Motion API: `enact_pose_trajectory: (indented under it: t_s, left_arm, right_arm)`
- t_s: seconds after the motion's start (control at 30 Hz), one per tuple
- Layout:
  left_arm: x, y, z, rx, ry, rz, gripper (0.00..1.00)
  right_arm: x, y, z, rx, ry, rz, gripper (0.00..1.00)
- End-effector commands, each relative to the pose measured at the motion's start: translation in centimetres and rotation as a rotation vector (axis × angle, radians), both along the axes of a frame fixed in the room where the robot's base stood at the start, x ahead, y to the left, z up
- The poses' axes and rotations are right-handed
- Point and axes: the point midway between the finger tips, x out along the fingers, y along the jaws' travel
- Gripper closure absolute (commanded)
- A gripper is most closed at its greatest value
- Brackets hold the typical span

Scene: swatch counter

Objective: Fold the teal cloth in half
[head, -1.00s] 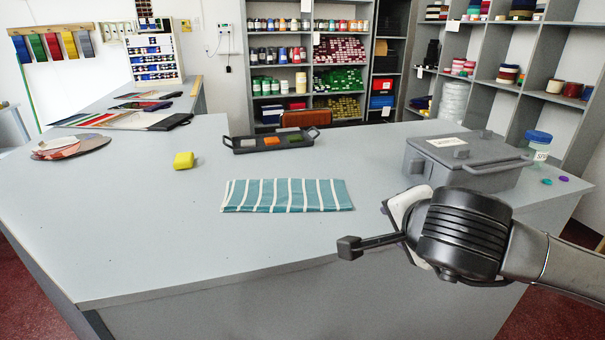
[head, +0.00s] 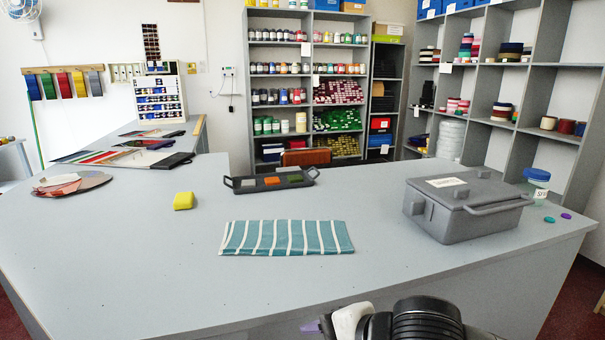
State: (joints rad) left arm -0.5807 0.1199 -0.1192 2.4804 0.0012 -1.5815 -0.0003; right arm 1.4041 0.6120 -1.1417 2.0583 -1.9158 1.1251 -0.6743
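The teal cloth (head: 286,238) with white stripes lies flat on the grey counter in the head view, as a wide, short strip near the middle. Nothing touches it. My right gripper (head: 318,326) is low at the bottom edge of the head view, in front of the cloth and apart from it. Its fingers are mostly cut off by the frame edge, so I cannot see whether it is open or shut. My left gripper is not in view.
A lidded grey box (head: 465,208) stands right of the cloth. A dark tray (head: 243,186) with coloured blocks is behind it, and a yellow block (head: 183,201) is at the left. A jar (head: 537,182) stands at the right.

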Motion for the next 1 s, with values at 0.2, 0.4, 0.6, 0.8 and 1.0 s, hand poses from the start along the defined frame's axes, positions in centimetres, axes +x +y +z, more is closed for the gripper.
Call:
enact_pose_trajectory:
  t_s: [0.2, 0.4, 0.6, 0.8, 1.0]
  left_arm:
    - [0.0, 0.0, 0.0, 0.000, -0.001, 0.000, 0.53]
    - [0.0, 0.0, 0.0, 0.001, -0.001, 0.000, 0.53]
    - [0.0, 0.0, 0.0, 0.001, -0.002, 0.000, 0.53]
    - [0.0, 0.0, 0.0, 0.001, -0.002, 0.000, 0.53]
    - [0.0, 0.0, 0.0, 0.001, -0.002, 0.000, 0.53]
  right_arm:
    - [-7.6, 6.3, -0.6, 0.588, 0.445, 0.197, 0.53]
    - [-10.3, 6.1, 2.8, 1.192, 0.906, 0.222, 0.53]
    - [-7.8, 0.8, 3.2, 1.811, 1.352, 0.082, 0.53]
    - [-4.2, -6.7, -3.3, 2.433, 1.723, -0.247, 0.53]
    - [-4.9, -13.4, -15.7, -2.142, -1.367, 0.576, 0.53]
